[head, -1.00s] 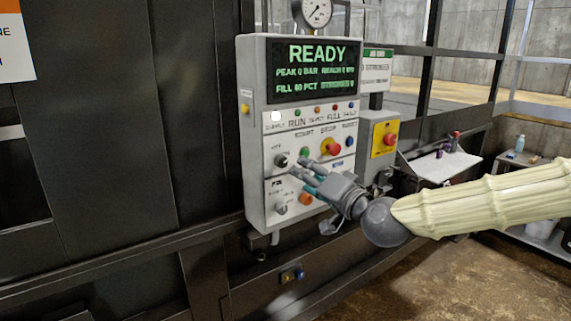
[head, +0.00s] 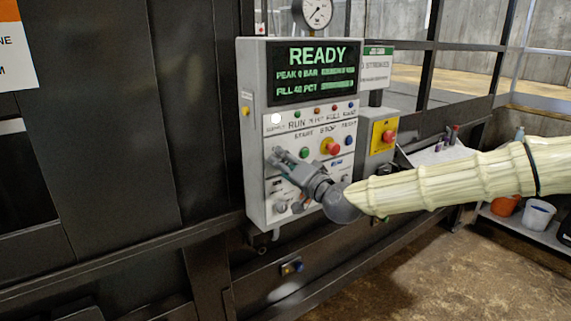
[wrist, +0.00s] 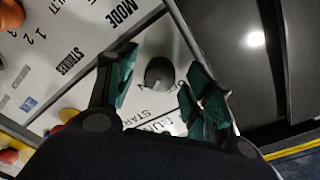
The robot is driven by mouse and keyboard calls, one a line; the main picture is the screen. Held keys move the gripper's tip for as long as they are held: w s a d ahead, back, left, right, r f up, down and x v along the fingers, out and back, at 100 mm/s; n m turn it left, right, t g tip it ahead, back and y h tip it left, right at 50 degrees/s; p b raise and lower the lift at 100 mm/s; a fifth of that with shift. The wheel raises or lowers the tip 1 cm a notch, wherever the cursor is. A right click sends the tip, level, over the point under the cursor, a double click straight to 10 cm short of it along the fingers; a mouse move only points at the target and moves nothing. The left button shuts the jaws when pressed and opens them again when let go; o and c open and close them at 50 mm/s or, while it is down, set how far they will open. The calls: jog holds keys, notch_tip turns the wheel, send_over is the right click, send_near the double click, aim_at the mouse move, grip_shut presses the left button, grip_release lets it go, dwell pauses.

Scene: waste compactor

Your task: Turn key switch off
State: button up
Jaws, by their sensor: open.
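The key switch (wrist: 160,73) is a small dark round knob on the white panel, with partly readable lettering beside it in the wrist view. In the wrist view my gripper (wrist: 158,80) is open, with one teal-padded finger on each side of the knob. I cannot tell whether either pad touches it. The knob's setting is unclear. The screen (head: 313,72) reads READY.
A green button (head: 304,153) and red stop button (head: 332,147) sit right of my gripper. A lower knob (head: 280,207) is below it. A red emergency button (head: 389,136) is on a side box. A gauge (head: 317,12) stands on top.

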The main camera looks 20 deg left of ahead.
jog(key=c, duration=1.1)
jog(key=shift+o, duration=0.4)
jog(key=shift+f+n+b, duration=0.15)
jog(key=shift+n+b, duration=0.25)
jog(key=shift+b, duration=0.4)
jog(key=shift+n+b, duration=5.6)
jog(key=shift+b, duration=1.2)
jog(key=shift+c, duration=0.2)
